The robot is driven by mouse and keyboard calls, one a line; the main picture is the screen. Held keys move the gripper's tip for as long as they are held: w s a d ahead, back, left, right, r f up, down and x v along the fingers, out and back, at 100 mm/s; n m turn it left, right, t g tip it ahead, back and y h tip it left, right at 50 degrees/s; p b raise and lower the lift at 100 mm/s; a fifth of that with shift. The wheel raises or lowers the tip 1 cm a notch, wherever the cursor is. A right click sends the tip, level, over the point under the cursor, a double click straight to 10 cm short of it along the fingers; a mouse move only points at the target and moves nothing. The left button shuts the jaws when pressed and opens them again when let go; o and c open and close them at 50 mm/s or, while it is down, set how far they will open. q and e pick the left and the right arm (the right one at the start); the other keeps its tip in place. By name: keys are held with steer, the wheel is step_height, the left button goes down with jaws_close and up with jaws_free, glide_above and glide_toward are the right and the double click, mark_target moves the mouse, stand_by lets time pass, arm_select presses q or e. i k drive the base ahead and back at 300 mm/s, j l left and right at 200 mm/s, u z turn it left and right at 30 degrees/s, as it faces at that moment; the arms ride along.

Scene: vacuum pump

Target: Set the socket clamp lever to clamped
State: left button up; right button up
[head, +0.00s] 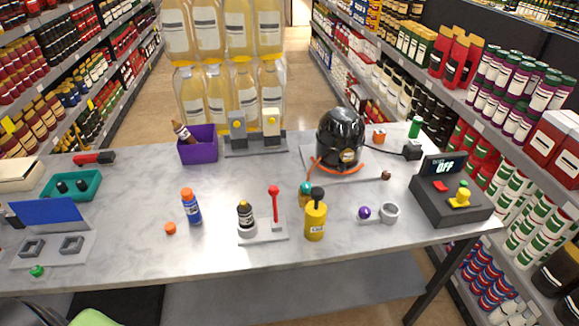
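A red lever with a ball knob (275,205) stands close to upright on a light grey base plate (270,237), near the front middle of the table. Beside it on the left, a small bottle with a dark body and pale label (245,216) stands upright on the same plate. The socket around the bottle's foot is small in this view, and I cannot tell whether it is clamped. Neither of my grippers shows in the head view.
A yellow pump bottle (315,220) stands close right of the lever. A blue glue bottle (192,207) and orange cap (170,228) are to the left. A black domed pump (340,138) stands behind. The table (140,215) has free room left of the glue bottle.

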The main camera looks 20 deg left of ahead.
mark_target(273, 191)
steer(key=k+j, duration=0.1)
steer(key=j, duration=0.45)
steer(key=j+z, duration=0.1)
steer(key=j, duration=0.45)
steer(key=k+j, duration=0.15)
steer(key=j, duration=0.35)
